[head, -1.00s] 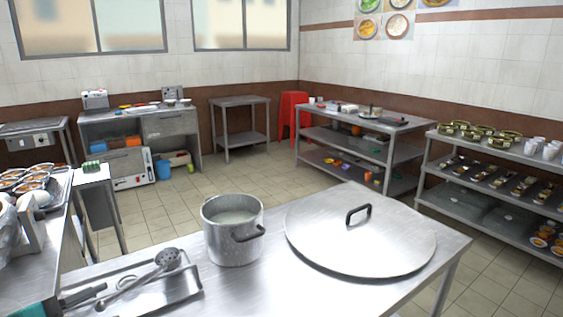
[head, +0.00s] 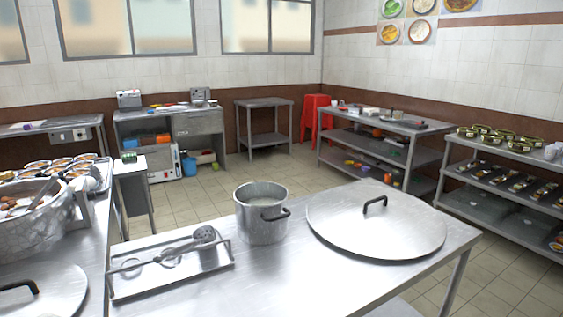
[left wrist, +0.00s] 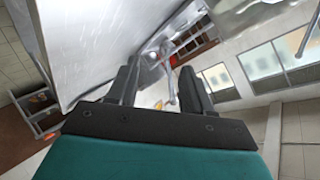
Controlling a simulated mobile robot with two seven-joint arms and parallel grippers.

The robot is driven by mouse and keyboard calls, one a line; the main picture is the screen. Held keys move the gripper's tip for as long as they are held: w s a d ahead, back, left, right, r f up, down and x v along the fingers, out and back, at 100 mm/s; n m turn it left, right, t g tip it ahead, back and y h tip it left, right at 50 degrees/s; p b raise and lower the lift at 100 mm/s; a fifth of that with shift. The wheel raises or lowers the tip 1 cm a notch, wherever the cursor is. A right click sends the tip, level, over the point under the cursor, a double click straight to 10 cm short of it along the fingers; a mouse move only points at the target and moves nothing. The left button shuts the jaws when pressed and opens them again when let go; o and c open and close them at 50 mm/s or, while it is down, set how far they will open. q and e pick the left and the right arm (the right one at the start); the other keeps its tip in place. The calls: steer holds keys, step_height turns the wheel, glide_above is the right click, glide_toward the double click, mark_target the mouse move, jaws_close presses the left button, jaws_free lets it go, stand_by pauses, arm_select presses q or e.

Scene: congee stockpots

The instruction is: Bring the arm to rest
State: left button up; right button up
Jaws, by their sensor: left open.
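My left gripper (left wrist: 160,92) shows in the left wrist view. Its two dark fingers stand apart with nothing between them. Beyond the fingers, that view shows a steel table surface (left wrist: 90,40) at the upper left and the room tilted on its side. Neither gripper shows in the head view now. A steel pot (head: 262,222) with pale contents stands on the steel table (head: 300,285). Its large lid (head: 340,232) lies flat to its right. A ladle (head: 190,245) lies in the steel tray (head: 125,288) to the pot's left.
A large stockpot (head: 40,232) and another lid (head: 40,295) are at the left, near a tray of several filled bowls (head: 100,175). Shelves (head: 465,210) stand at the right, and a red stool (head: 315,115) at the back. The tiled floor (head: 225,190) between is clear.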

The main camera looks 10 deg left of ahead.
arm_select(q)
steer(key=s+d+f+n+g+h, duration=0.1)
steer(key=s+d+f+n+g, duration=0.25)
steer(key=s+d, duration=0.35)
steer(key=s+d+f+n+g+h, duration=0.1)
steer(key=s+d+f+n+g, duration=0.1)
steer(key=s+d+f+g, duration=0.45)
steer(key=w+d+f+t+h, duration=0.1)
steer(key=w+d+f+t, duration=0.3)
steer(key=w+f+t, duration=0.2)
steer(key=w+t, duration=0.2)
steer(key=w, duration=0.1)
steer(key=shift+d+f+t+h, duration=0.25)
steer(key=shift+f+t+h, duration=0.05)
steer(key=shift+f+t, duration=0.1)
